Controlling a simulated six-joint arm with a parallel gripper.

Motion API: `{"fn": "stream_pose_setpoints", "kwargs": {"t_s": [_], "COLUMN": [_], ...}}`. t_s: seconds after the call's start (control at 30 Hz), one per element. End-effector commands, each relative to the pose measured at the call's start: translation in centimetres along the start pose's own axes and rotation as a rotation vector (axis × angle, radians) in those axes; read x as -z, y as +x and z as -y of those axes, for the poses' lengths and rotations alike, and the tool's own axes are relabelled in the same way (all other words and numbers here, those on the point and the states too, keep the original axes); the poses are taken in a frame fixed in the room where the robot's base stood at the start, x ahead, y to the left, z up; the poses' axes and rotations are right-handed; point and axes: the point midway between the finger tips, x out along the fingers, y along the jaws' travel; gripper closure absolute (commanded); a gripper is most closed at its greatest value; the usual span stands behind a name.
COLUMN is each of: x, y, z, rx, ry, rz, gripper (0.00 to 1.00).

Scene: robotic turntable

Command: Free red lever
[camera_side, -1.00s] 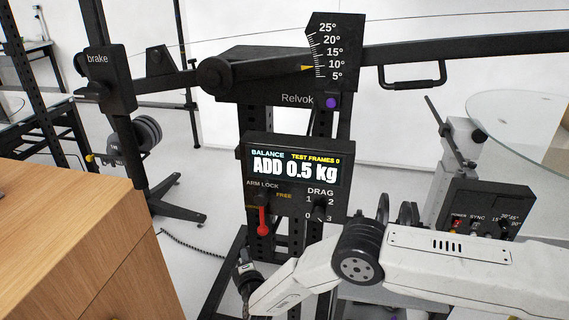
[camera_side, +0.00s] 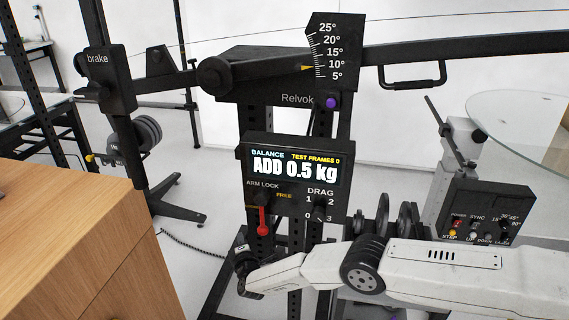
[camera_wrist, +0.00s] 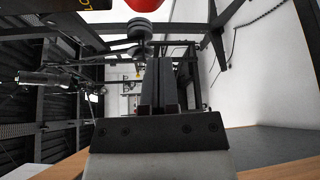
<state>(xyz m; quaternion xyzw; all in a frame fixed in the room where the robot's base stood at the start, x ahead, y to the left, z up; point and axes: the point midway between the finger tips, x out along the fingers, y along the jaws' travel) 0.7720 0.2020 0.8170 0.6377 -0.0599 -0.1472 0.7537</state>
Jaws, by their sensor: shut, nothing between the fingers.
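The red lever (camera_side: 263,221) is on the black control panel, under the ARM LOCK label. It hangs straight down, with its round knob at the bottom, and the yellow FREE label is to the right of its pivot. Its red knob (camera_wrist: 141,3) also shows, cut off, at the top edge of the wrist view. My gripper (camera_side: 243,256) is below and slightly left of the knob in the side view, apart from it. In the wrist view my gripper (camera_wrist: 160,64) has its dark fingers together, with nothing between them.
The panel's display (camera_side: 295,167) reads "ADD 0.5 kg". A drag knob (camera_side: 320,205) sits right of the lever. A wooden cabinet (camera_side: 75,240) stands at left. Another control box (camera_side: 486,212) is at right. Dark posts stand behind the lever area.

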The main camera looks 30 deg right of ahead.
Motion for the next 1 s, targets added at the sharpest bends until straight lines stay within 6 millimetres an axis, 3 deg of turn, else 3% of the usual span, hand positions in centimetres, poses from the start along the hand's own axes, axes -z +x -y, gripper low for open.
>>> {"fn": "stream_pose_setpoints", "kwargs": {"t_s": [0.43, 1.0], "x": [-0.1, -1.7], "y": [1.5, 1.0], "z": [0.0, -0.1], "rx": [-0.002, -0.001], "ry": [0.000, -0.002], "rz": [0.000, 0.001], "gripper": [1.00, 1.00]}}
